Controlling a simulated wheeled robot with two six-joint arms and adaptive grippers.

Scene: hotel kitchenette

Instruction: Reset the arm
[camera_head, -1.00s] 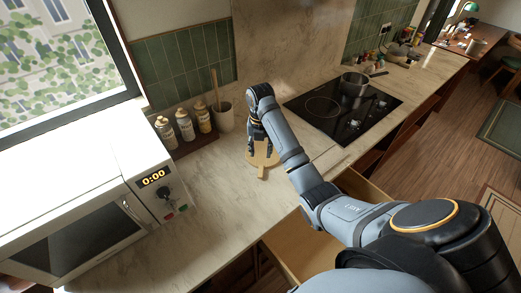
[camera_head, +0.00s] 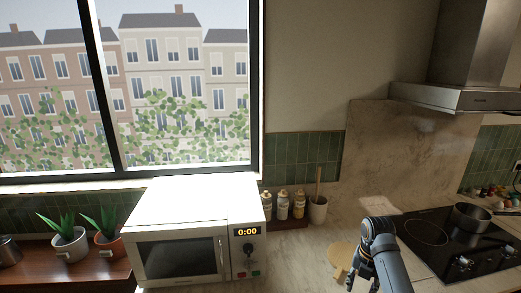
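My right arm comes in from the bottom right corner in the head view. Its gripper (camera_head: 363,279) points down over the counter, beside a round wooden board (camera_head: 341,255). Its dark fingers look spread apart with nothing seen between them. The fingertips are near the bottom edge of the picture, so their contact with the board or counter cannot be told. The arm hides part of the board. My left gripper is not in view.
A white microwave (camera_head: 185,245) stands left of the arm. Several bottles (camera_head: 283,205) and a utensil crock (camera_head: 318,209) stand behind. A black cooktop (camera_head: 445,240) with a pot (camera_head: 470,217) is at right. Potted plants (camera_head: 68,243) stand at far left.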

